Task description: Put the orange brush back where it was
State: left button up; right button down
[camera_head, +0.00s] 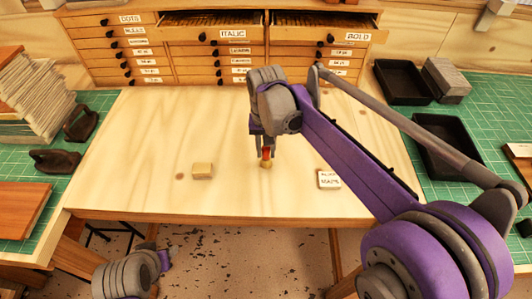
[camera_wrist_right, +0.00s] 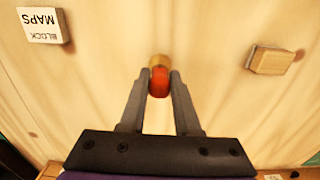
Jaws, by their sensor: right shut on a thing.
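My right gripper (camera_head: 266,151) is over the middle of the wooden table in the head view, pointing down. It is shut on the orange brush (camera_wrist_right: 159,84), whose red-orange body sits between the fingertips in the right wrist view. A tan end (camera_wrist_right: 158,61) of the brush shows past the fingers. The brush looks roughly upright; I cannot tell whether its lower end touches the table. Part of my left arm (camera_head: 130,275) shows at the lower left of the head view, below the table's front edge; its fingers are not visible.
A small wooden block (camera_head: 202,171) lies left of the brush and a white "BLOCK MAPS" label block (camera_head: 328,179) lies right. Labelled drawers (camera_head: 228,54) stand behind, top ones open. Black trays (camera_head: 403,82) are at right on a green mat. Bare table surrounds the brush.

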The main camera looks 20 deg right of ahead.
jog(key=shift+f, duration=0.8)
jog(key=c, duration=1.1)
grip_release()
jog(key=shift+f, duration=0.2)
jog(key=o, duration=0.5)
jog(key=shift+r, duration=0.1)
